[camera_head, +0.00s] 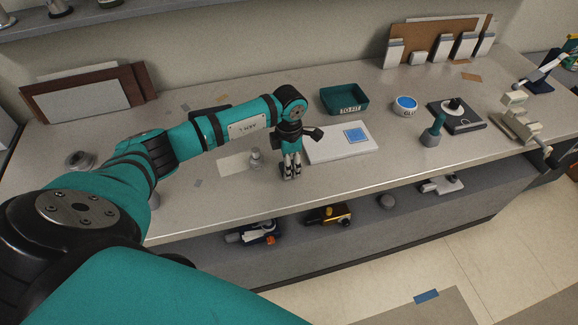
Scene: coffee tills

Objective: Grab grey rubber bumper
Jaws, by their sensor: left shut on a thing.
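My left gripper (290,172) points down over the worktop near its front edge, just left of the white board. Its fingers are shut on a small dark grey piece, which looks like the grey rubber bumper (287,174). The fingers cover much of the piece, and I cannot tell whether it still touches the worktop. My right gripper is not in view.
The white board (325,150) with a blue square lies right of the gripper. A small clear bottle (255,158) stands close on its left. A green "TO FIT" tray (357,107) and a glue tub (405,107) stand behind. Tools lie on the lower shelf (360,222).

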